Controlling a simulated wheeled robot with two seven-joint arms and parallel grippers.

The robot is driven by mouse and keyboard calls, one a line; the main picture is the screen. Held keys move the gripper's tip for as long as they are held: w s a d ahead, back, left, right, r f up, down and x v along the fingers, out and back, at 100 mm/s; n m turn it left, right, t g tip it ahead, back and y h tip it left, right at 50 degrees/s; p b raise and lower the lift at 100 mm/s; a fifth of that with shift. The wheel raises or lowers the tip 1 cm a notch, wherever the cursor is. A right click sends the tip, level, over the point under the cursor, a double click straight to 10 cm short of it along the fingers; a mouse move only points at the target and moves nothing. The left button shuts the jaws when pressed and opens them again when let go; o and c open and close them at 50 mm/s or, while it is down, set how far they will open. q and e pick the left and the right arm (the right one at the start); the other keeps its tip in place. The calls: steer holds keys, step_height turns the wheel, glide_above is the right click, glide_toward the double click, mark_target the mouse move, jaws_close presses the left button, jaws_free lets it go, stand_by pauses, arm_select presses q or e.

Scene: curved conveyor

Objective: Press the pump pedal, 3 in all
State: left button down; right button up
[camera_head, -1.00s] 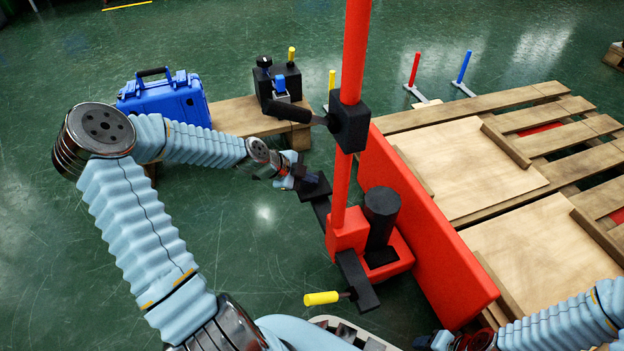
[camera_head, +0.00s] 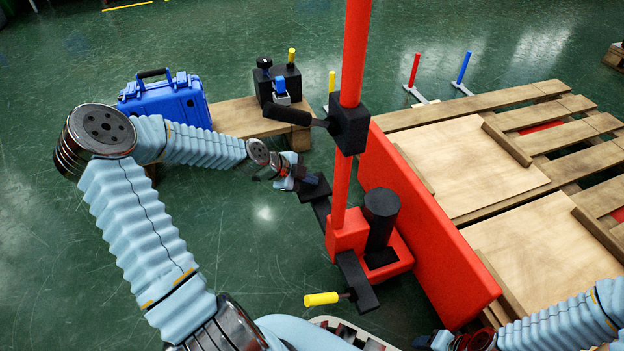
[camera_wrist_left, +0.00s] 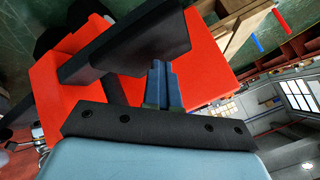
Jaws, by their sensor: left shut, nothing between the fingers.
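The red pump (camera_head: 348,236) stands on the floor near the middle of the head view, with a black cylinder (camera_head: 381,215) beside its upright red post (camera_head: 354,60). Its black pedal (camera_head: 321,209) sticks out toward the upper left and ends in a flat pad. My left gripper (camera_head: 308,180) is shut and empty, with its fingertips at the pad; I cannot tell if they touch. In the left wrist view the shut blue-grey fingers (camera_wrist_left: 161,86) lie in front of a black bar (camera_wrist_left: 125,40) of the pump. My right gripper (camera_head: 440,341) is cut by the bottom edge.
A long red panel (camera_head: 425,235) stands right of the pump, beside wooden pallets (camera_head: 480,175). A black lever (camera_head: 287,115) and a yellow-handled lever (camera_head: 322,298) stick out leftward. A blue case (camera_head: 165,98) sits behind my left arm. Green floor is open at left.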

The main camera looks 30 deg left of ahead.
mark_target(309, 187)
arm_select(q)
steer(key=shift+r+p, duration=1.2)
steer(key=shift+r, duration=0.35)
steer(key=shift+r, duration=0.15)
step_height(309, 187, up, 5)
steer(key=p, duration=0.4)
